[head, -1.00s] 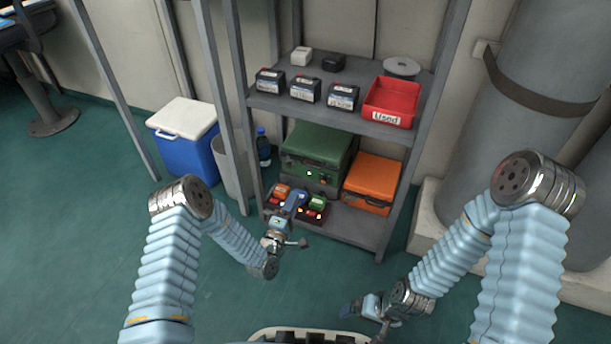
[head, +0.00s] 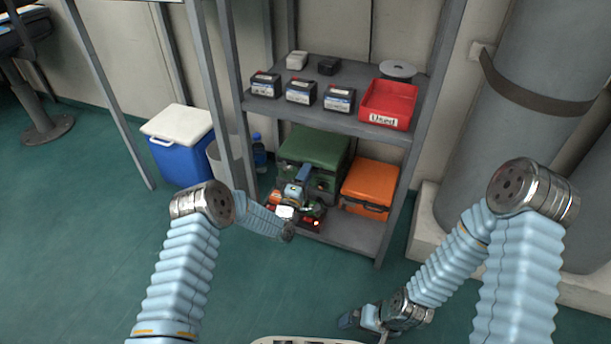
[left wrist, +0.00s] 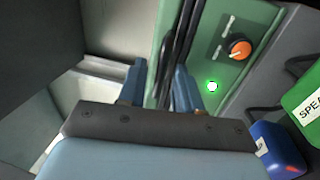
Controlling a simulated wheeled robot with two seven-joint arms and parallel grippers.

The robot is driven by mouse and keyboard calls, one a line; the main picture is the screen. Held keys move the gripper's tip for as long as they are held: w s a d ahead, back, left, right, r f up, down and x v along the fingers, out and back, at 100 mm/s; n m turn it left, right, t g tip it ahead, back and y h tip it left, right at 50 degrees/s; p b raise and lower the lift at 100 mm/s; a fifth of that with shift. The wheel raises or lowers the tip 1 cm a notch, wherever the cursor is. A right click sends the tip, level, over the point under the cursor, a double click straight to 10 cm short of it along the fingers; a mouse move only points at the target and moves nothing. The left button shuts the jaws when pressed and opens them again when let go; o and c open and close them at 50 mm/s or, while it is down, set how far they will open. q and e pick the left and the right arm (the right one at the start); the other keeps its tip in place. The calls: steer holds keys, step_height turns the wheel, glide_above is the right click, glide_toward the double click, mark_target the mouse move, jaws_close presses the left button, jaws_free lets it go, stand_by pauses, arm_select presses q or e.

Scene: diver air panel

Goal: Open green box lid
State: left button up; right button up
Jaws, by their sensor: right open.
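The green box (head: 316,146) sits on the lower shelf with its lid down. In the left wrist view its green front (left wrist: 215,62) carries an orange knob and a lit green lamp. My left gripper (head: 302,175) is at the front of the box and hides part of it. In the left wrist view its blue fingers (left wrist: 160,88) are apart. Dark bars, perhaps the lid's handle or edge, run up between and beyond them; I cannot tell if the fingers touch them. My right gripper (head: 349,320) is open and empty, low over the floor, away from the shelf.
An orange case (head: 369,186) stands right of the green box. A charger with lit lamps (head: 310,222) lies in front, below my left gripper. The upper shelf holds batteries (head: 301,92) and a red "Used" bin (head: 388,104). A grey shelf post (head: 244,130) stands at left.

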arm_select(q)
jaws_close()
stand_by(1.3)
